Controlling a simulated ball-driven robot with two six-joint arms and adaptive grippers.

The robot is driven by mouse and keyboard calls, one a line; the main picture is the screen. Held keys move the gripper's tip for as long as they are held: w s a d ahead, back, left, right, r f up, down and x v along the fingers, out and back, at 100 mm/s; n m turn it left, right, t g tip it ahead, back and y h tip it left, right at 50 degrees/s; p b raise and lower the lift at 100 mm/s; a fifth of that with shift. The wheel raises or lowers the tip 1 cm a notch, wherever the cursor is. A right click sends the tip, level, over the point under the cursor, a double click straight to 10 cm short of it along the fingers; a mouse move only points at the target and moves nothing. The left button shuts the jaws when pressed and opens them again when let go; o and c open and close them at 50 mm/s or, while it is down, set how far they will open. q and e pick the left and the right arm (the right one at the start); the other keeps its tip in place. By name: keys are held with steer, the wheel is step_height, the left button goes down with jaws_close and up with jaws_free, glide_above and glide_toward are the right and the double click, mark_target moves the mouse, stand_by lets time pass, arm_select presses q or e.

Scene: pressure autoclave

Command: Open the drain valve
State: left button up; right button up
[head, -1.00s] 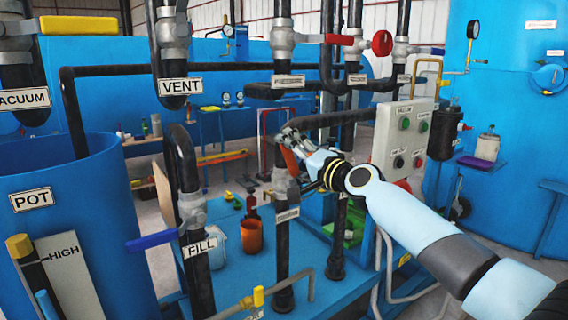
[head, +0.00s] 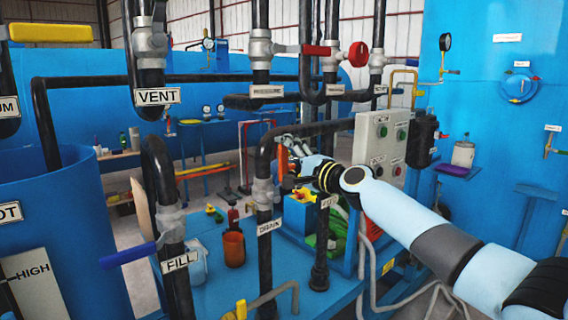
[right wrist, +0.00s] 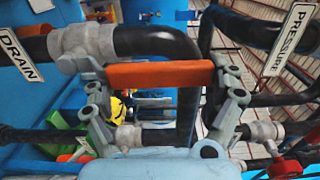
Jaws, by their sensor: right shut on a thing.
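The drain valve is a grey body (head: 263,193) on a black upright pipe, with a DRAIN label (head: 271,226) below it. Its orange handle (head: 283,160) stands roughly upright beside the pipe, partly hidden by my fingers. My right gripper (head: 292,152) reaches in from the right and is shut on this handle. In the right wrist view the orange handle (right wrist: 160,74) lies across between the two grey fingers, next to the valve body (right wrist: 84,46) and DRAIN label (right wrist: 18,54). My left gripper is out of view.
The fill valve with a blue handle (head: 127,254) stands left. The pressure valve with a red handle (head: 316,50) is above. A grey control box (head: 381,145) stands close behind my right arm. An orange cup (head: 234,248) sits on the blue platform.

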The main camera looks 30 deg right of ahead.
steer(key=shift+f, duration=0.2)
steer(key=o, duration=1.4)
steer(key=shift+s+d, duration=0.1)
steer(key=shift+c, duration=0.2)
steer(key=shift+o, duration=0.3)
steer(key=shift+s+d+r, duration=0.1)
steer(key=shift+s+d, duration=0.05)
steer(key=s+d, duration=0.1)
steer(key=s, duration=1.1)
steer(key=shift+d, duration=0.35)
